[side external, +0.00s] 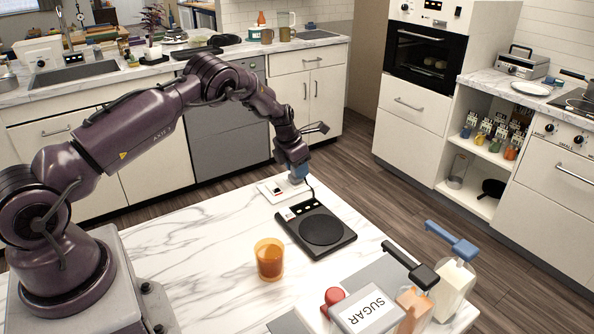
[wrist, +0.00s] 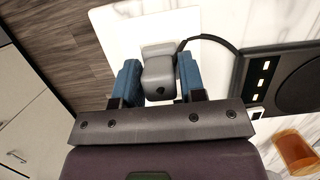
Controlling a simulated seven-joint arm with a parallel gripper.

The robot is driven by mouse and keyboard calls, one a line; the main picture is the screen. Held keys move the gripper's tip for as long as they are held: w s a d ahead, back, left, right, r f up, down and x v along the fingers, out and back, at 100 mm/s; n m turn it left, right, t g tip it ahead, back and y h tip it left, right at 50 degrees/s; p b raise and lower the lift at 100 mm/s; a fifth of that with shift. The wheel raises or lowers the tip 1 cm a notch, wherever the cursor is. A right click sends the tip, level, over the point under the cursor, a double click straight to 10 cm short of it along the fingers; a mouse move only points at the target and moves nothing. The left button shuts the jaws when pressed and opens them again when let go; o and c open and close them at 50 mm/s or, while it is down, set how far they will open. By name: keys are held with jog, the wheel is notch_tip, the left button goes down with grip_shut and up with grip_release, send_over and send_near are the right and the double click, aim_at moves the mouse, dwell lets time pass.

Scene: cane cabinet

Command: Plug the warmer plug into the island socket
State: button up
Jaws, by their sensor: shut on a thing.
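My gripper (side external: 292,163) is shut on the grey warmer plug (wrist: 158,77), its blue fingers on either side of it in the wrist view (wrist: 158,82). The plug is low over the white island socket plate (side external: 271,191), at the plate's right part; the plate also shows in the wrist view (wrist: 112,40). The plug's front end is hidden, so I cannot tell whether it is seated. A dark cord runs from the plug to the black warmer (side external: 321,231), which lies flat on the marble island with small lights showing (wrist: 261,82).
An amber glass (side external: 269,259) stands on the island in front of the warmer. A sugar box (side external: 368,308) and containers with blue- and black-handled scoops (side external: 453,282) crowd the front right. The marble left of the glass (side external: 195,245) is clear.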

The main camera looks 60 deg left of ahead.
notch_tip(320, 180, up, 3)
jog(key=shift+f, duration=0.2)
jog(key=s+d+r, duration=0.2)
jog(key=s+r, duration=0.3)
jog(key=s, duration=0.1)
jog(key=s+d+r, duration=0.3)
jog(key=s+r, duration=0.1)
jog(key=s, duration=0.3)
jog(key=shift+d+r, duration=0.25)
jog(key=shift+r, duration=0.1)
